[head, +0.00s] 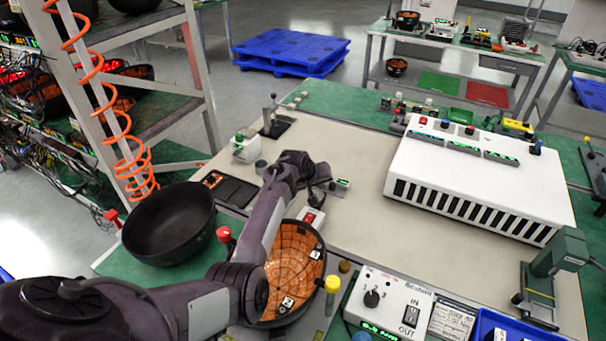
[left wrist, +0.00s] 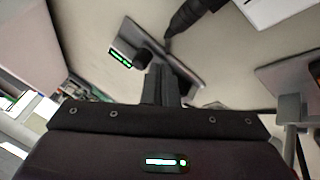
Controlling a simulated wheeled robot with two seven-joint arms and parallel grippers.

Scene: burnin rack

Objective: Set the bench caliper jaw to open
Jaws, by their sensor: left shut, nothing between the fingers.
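What looks like the bench caliper (head: 342,184) is a small grey device with a lit green readout, lying on the beige mat in the middle of the head view. In the left wrist view it shows as a grey bar (left wrist: 135,35) with the green readout and a dark round part beside it. My left gripper (head: 320,197) is shut and empty, close beside the caliper. Its fingers (left wrist: 161,84) overlap the bar in the left wrist view; I cannot tell whether they touch it. The jaw opening is too small to read. My right gripper is not in view.
An orange-lined bowl (head: 294,265) and a black bowl (head: 168,224) flank my left arm. A control box (head: 388,300) and a green press (head: 556,262) are nearer.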

